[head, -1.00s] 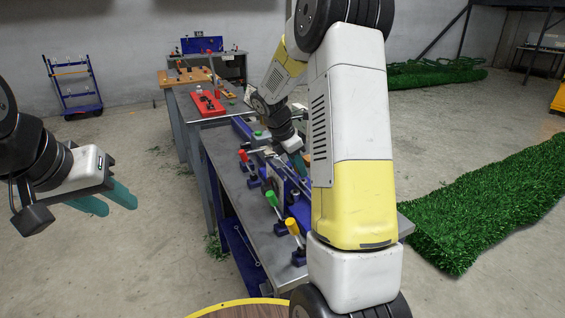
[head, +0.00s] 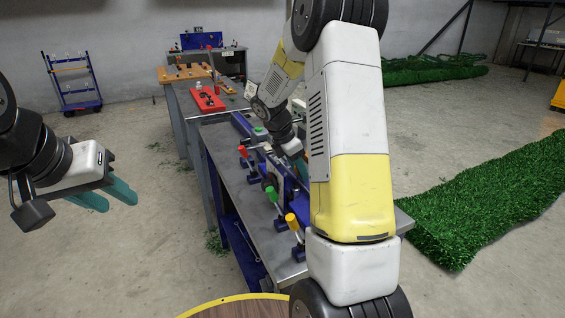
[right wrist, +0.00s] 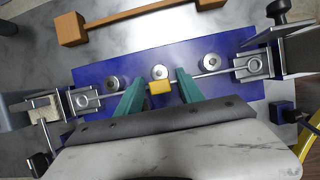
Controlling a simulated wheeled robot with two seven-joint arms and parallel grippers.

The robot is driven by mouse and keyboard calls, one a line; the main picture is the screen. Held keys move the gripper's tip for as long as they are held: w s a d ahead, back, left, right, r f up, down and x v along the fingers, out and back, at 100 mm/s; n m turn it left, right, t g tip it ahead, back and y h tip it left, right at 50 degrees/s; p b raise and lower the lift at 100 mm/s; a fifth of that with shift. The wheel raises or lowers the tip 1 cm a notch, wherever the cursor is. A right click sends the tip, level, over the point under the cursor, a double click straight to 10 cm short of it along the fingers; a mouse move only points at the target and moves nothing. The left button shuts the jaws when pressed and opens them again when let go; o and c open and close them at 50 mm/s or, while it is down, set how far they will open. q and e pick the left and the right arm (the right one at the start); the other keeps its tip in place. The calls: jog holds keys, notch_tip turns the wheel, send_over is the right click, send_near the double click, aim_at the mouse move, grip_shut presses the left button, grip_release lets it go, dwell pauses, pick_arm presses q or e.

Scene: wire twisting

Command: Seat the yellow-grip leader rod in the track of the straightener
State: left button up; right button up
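The leader rod is a thin metal rod with a yellow grip (right wrist: 160,87) at its middle in the right wrist view. It runs along the near side of three silver rollers (right wrist: 160,72) on the straightener's blue plate (right wrist: 230,90). Its ends reach the metal brackets at left (right wrist: 84,99) and right (right wrist: 252,67). I cannot tell how deep it sits. My right gripper (right wrist: 160,78) has its green fingers apart, one on each side of the yellow grip, with visible gaps. In the head view my arm mostly hides it. My left gripper (head: 120,198) is open and empty, away from the bench.
The grey bench (head: 228,172) carries red, green (head: 271,194) and yellow (head: 292,222) handled clamps. An orange-brown bar (right wrist: 140,16) lies beyond the blue plate. A round wooden table top (head: 240,309) is in front.

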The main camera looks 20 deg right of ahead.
dwell(0.3)
jog(key=v, duration=0.7)
jog(key=shift+r, duration=0.4)
jog(key=shift+a, duration=0.15)
jog(key=s+a+r+m+t+y, duration=0.2)
jog(key=s+a+r+m, duration=0.1)
jog(key=s+m, duration=0.3)
jog(key=s+a+r+m+t+y, duration=0.1)
jog(key=s+a+r+m, duration=0.3)
jog(key=s, duration=0.7)
jog(key=s+a+r+m+t+y, duration=0.2)
jog(key=s+a+r+m+y, duration=0.1)
jog(key=s+m, duration=0.5)
jog(key=shift+s+a+r+m+t+y, duration=0.2)
jog(key=shift+a+m+t+y, duration=0.15)
jog(key=shift+a+m, duration=0.2)
jog(key=shift+c, duration=0.4)
